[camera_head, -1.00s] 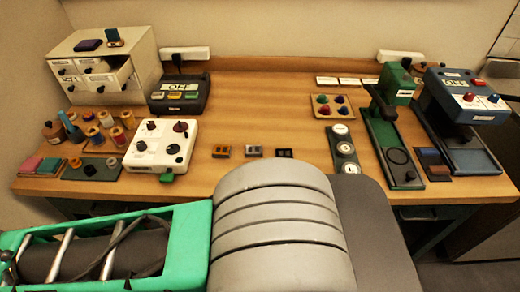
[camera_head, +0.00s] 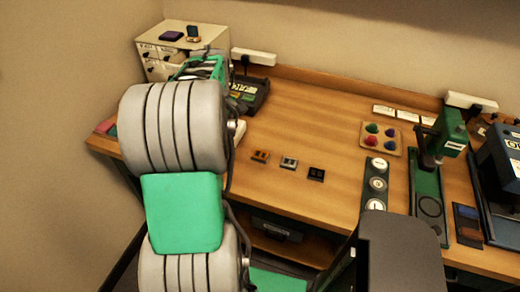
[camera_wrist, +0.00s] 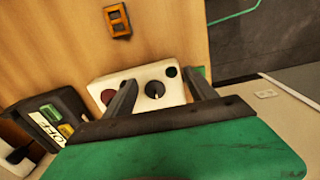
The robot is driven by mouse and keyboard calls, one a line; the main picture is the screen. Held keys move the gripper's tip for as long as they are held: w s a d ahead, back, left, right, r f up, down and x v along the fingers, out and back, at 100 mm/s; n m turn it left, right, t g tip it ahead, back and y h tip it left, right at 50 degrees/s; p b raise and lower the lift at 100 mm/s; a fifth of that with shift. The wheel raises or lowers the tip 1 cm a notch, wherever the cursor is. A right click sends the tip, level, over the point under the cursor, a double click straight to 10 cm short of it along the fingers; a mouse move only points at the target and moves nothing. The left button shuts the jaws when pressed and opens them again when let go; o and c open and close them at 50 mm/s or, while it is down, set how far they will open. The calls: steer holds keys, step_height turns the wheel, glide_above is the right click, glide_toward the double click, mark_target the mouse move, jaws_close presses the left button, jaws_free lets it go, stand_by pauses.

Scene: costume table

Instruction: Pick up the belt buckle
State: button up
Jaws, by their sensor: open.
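Three small flat buckle-like pieces lie in a row on the middle of the table: an orange-brown one (camera_head: 260,156), a grey one (camera_head: 289,162) and a black one (camera_head: 316,173). The frames do not show which one the task means. The orange-brown piece also shows at the top of the wrist view (camera_wrist: 117,20), with a rectangular frame shape. My gripper (camera_wrist: 160,78) is open and empty, its two dark fingers spread over a white knobbed box (camera_wrist: 140,90). The orange-brown piece is beyond the fingertips, apart from them. In the head view my arm hides the fingers.
A dark box with coloured buttons (camera_wrist: 50,125) stands beside the white box. A drawer cabinet (camera_head: 150,45) is at the back left. A tray of coloured knobs (camera_head: 381,138), a dial strip (camera_head: 376,180) and a green press (camera_head: 428,190) stand right. Bare tabletop surrounds the row.

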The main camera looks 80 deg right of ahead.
glide_above(259, 154)
steer(key=shift+s+a+f+p, duration=0.15)
steer(key=shift+f+p, duration=0.2)
steer(key=shift+f, duration=0.45)
steer(key=f+p, duration=0.2)
steer(key=f, duration=0.5)
steer(key=shift+w+f, duration=0.15)
steer(key=shift+w, duration=0.05)
steer(key=shift+c, duration=0.5)
jaws_close()
